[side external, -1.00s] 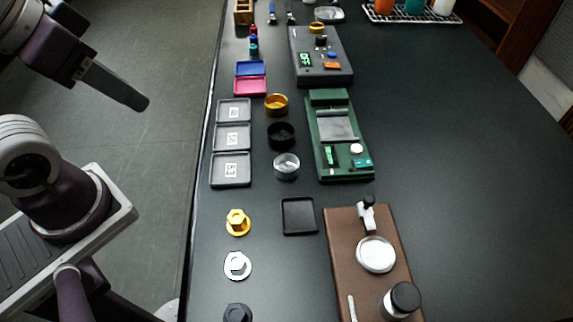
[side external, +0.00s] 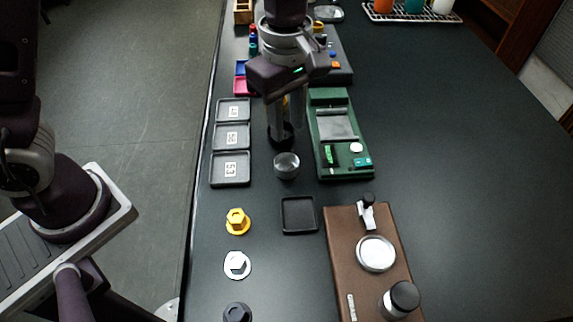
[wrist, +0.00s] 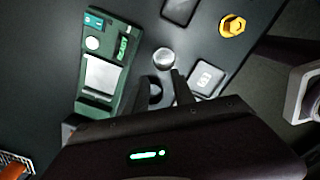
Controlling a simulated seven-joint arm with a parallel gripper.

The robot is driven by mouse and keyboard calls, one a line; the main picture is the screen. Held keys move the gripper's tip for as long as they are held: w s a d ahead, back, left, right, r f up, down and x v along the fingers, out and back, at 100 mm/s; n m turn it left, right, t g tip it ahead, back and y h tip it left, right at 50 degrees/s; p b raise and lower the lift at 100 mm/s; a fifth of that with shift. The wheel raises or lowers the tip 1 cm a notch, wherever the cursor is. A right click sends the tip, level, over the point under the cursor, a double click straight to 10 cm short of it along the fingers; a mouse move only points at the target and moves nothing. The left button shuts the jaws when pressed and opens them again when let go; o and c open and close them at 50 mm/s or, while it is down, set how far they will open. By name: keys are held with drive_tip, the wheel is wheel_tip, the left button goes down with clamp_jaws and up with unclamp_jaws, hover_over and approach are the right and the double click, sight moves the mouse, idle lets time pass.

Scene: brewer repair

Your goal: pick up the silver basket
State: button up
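The silver basket (side external: 286,166) is a small round cup standing on the dark table, in front of the black basket (side external: 274,142). It also shows in the wrist view (wrist: 164,58), just beyond my fingertips. My gripper (side external: 286,136) points down with its two fingers apart and nothing held between them. In the side view the fingers overlap the black basket and hide most of it and the gold basket behind. In the wrist view my gripper (wrist: 162,76) has a dark round basket showing between its fingers. The exact height of the fingertips is unclear.
Grey labelled trays (side external: 231,169) stand left of the baskets, and a green scale (side external: 345,170) stands close on the right. A black square tray (side external: 298,215) lies in front. A brown board (side external: 340,240) carries a portafilter.

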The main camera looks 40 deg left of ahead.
sight(294, 156)
drive_tip(key=shift+n, duration=0.3)
drive_tip(key=f, duration=0.5)
drive_tip(key=w+d+f, duration=0.1)
drive_tip(key=f, duration=0.2)
clamp_jaws()
